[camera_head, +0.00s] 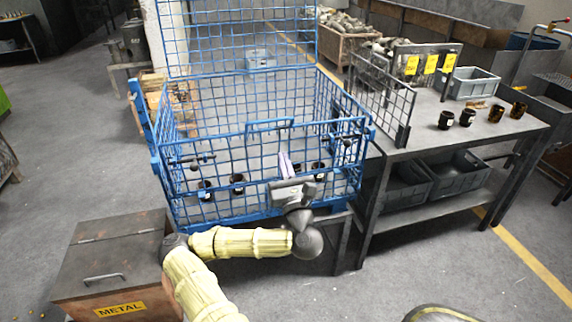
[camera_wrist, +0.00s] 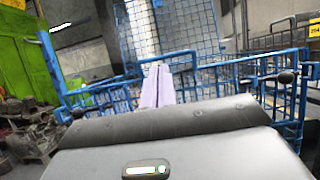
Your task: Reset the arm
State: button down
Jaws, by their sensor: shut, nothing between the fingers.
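In the wrist view the gripper (camera_wrist: 157,88) points up towards the blue mesh crate (camera_wrist: 200,65). My arm, in a pale yellow cover, is bent low in front of the crate. Several small black cylindrical parts stand inside the crate near its front, two left of my gripper and others to the right.
A grey metal table (camera_head: 480,135) stands to the right with several black parts (camera_head: 468,117), a grey bin (camera_head: 470,83) and yellow tags on a rack. A brown box marked METAL (camera_head: 112,262) stands at the lower left. The floor at the lower right is mostly clear.

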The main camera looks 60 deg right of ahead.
jog(key=shift+s+a, duration=0.1)
jog(key=shift+s, duration=0.2)
dwell(0.4)
